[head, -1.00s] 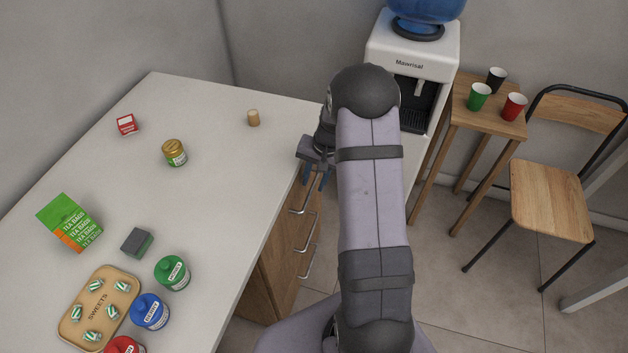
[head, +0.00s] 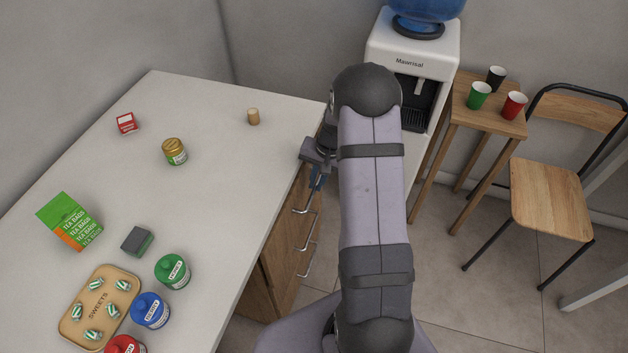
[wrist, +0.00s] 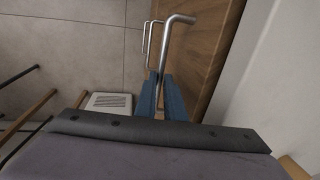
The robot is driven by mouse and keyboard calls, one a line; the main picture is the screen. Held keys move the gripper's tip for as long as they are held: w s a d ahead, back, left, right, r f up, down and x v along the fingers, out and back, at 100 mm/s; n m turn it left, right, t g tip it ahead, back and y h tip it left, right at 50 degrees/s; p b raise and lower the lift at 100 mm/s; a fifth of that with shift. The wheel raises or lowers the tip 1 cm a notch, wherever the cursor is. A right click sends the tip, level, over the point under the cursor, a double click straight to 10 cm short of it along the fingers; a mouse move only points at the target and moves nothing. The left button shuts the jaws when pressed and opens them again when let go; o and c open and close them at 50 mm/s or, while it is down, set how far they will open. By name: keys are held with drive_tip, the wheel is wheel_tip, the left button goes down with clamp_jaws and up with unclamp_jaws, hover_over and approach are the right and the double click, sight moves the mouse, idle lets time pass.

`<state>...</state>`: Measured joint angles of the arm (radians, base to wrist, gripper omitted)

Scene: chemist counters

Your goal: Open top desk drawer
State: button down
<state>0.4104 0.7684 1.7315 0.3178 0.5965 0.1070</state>
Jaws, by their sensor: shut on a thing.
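The wooden desk drawers (head: 289,243) have several metal bar handles on their front. The top drawer handle (wrist: 170,45) is a silver bar, and in the wrist view it runs down between my two blue fingers. My gripper (head: 316,180) is at the drawer front just below the counter's edge, shut on this top handle. In the wrist view the fingertips (wrist: 162,90) press on the bar from both sides. The lower handles (head: 307,232) are free. In the head view my arm hides part of the drawer front. I see no clear gap at the top drawer.
The white counter top (head: 220,210) carries jars, a tea box (head: 68,222) and a sweets tray (head: 68,335). A water dispenser (head: 418,50) stands behind my arm. A small table with cups (head: 480,95) and a chair (head: 552,200) stand at the right. The floor before the drawers is partly open.

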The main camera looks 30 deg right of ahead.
drive_tip(key=s+d+b, duration=0.2)
drive_tip(key=s+d, duration=2)
drive_tip(key=c, duration=1.8)
unclamp_jaws()
drive_tip(key=shift+c, duration=0.2)
drive_tip(key=shift+r, duration=0.15)
wheel_tip(320, 180, up, 7)
drive_tip(key=b, duration=0.1)
drive_tip(key=shift+s+d, duration=0.45)
